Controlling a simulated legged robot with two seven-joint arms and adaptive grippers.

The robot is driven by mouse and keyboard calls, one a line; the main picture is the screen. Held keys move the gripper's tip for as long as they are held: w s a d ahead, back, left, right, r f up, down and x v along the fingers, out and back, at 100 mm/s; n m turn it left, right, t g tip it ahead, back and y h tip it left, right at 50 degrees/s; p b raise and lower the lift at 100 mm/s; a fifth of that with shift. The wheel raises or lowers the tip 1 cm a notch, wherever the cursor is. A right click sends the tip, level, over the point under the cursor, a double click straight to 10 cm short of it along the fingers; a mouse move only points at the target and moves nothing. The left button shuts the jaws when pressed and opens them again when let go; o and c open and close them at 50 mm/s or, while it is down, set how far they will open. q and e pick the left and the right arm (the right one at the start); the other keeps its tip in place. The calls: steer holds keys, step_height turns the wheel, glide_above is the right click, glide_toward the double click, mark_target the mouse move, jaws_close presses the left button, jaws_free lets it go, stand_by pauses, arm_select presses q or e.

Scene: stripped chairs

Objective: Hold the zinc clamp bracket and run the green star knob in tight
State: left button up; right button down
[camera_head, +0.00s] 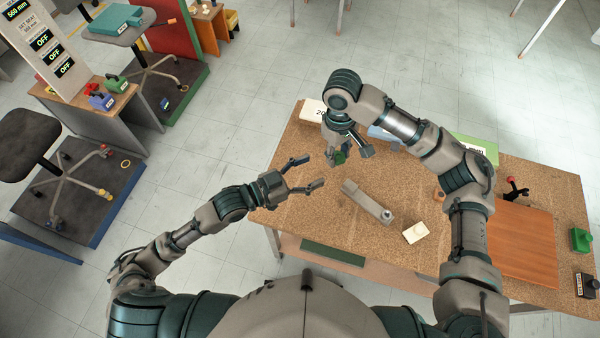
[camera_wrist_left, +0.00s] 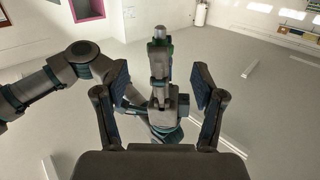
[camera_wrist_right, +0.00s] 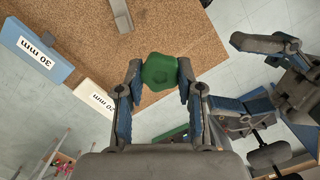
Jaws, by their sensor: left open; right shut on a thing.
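A long grey metal bar with a small upright post at one end, which looks like the zinc clamp bracket (camera_head: 367,202), lies on the cork-topped bench. Part of it shows at the top of the right wrist view (camera_wrist_right: 121,14). My right gripper (camera_head: 346,156) is shut on the green star knob (camera_wrist_right: 160,70), above the bench's far left part. A pale grey tip (camera_wrist_left: 160,31) stands out from the knob in the left wrist view. My left gripper (camera_head: 309,172) is open and empty, left of the bracket and apart from it, over the bench's left edge.
A white block (camera_head: 313,108), a blue block marked 30 mm (camera_wrist_right: 35,47) and a green block (camera_head: 476,150) stand along the bench's far side. A cream knobbed piece (camera_head: 415,232) lies near the bracket. An orange-brown board (camera_head: 522,245) covers the right part.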

arm_select(q)
steer(key=v, duration=0.3)
steer(key=shift+w, duration=0.1)
arm_select(e)
steer(key=shift+a, duration=0.1)
arm_select(q)
steer(key=shift+d+f, duration=0.1)
steer(key=shift+d, duration=0.05)
steer(key=s+d+f+n+t+y, duration=0.2)
steer(key=s+d+n+t, duration=0.1)
steer(key=d+t, duration=0.15)
steer(key=w+n+t+y, duration=0.1)
steer(key=w+y, duration=0.1)
steer(key=w, duration=0.1)
steer(key=w+d+n+t+y, duration=0.1)
steer(key=w+n+y, duration=0.1)
steer(key=w+y, duration=0.1)
steer(key=w+d+f+n+t+y, duration=0.1)
steer(key=w+n+y, duration=0.1)
steer(key=w, duration=0.3)
steer(key=shift+w+f+t+y, duration=0.1)
steer(key=shift+w+t+y, duration=0.05)
steer(key=shift+t+y, duration=0.15)
arm_select(e)
steer(key=w+a+f+n, duration=0.2)
steer(key=a+f+n, duration=0.1)
steer(key=f+n, duration=0.1)
steer(key=shift+w+a+f+n, duration=0.3)
steer(key=shift+w+f, duration=0.05)
steer(key=shift+f, duration=0.25)
